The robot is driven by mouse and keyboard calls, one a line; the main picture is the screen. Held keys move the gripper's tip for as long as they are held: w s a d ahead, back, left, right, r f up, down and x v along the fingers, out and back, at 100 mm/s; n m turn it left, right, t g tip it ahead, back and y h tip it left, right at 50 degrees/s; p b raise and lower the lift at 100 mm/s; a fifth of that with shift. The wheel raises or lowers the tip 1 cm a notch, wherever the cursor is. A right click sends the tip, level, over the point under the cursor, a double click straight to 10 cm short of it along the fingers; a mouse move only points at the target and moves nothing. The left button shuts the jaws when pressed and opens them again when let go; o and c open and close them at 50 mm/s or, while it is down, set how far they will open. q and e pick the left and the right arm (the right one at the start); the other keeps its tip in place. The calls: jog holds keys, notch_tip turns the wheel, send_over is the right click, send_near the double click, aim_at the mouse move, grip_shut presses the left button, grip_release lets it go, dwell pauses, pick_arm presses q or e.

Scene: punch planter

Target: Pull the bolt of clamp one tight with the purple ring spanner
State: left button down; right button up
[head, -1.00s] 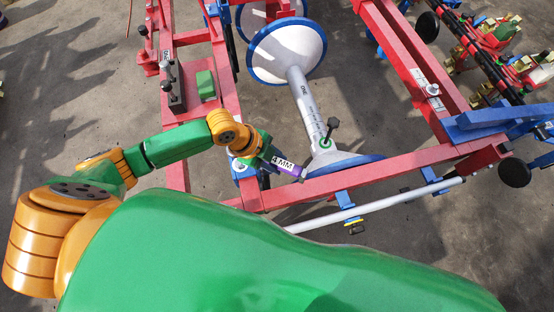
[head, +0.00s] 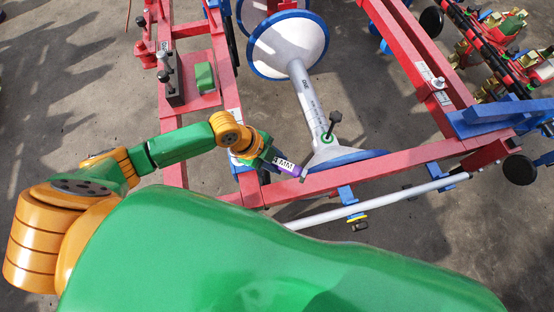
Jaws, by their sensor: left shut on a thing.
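My left gripper (head: 262,152) reaches in from the left and is shut on the purple ring spanner (head: 296,171). The spanner carries a white label whose readable part says "4 MM". Its purple end points down and right, over or close to the front red beam (head: 350,181); I cannot tell whether it touches anything. Blue clamp parts sit on this beam, one left of the spanner (head: 249,183) and one to the right (head: 347,195). I cannot read which is clamp one, and no bolt shows clearly at the spanner's end. My right gripper is out of view.
A grey shaft (head: 305,95) marked "ONE" joins white discs with blue rims. A black-headed post (head: 334,120) with a green ring stands by the shaft's lower end. A silver rod (head: 390,202) runs along the front beam. A green block (head: 204,77) sits at the left.

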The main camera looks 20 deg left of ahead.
pick_arm(q)
jog(key=shift+f, duration=0.1)
jog(key=shift+f+b, duration=1.9)
jog(key=shift+f, duration=0.45)
jog(key=shift+r, duration=0.1)
